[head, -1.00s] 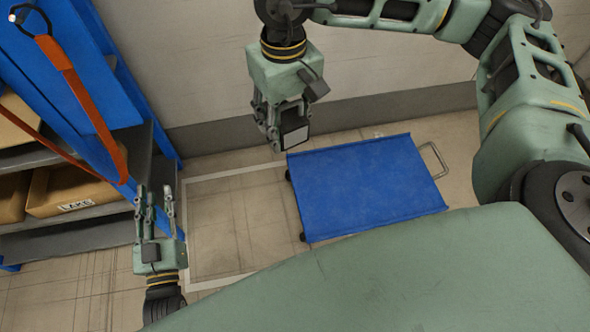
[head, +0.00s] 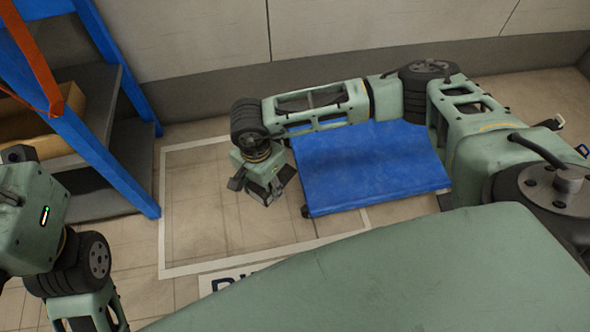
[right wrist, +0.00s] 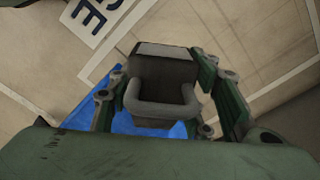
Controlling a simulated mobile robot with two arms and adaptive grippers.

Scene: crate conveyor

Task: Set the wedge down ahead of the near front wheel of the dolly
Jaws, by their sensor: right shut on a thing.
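The blue dolly (head: 370,170) stands on the floor, its far side partly covered by my right arm in the head view. Its near front wheel (head: 306,211) shows dark under the near left corner. My right gripper (head: 266,192) is left of the dolly's front edge, a little up-left of that wheel. It is shut on the dark grey wedge (right wrist: 163,72), which shows a rounded handle in the right wrist view. I cannot tell the wedge's height above the floor. My left gripper (head: 22,190) is at the left edge, its fingers cut off or unclear.
A white-outlined floor area (head: 220,215) left of the dolly is clear. A blue-framed shelf (head: 140,190) with a cardboard box (head: 40,125) stands at left. A floor sign with dark letters (head: 228,284) lies in front. The wall (head: 370,35) runs behind.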

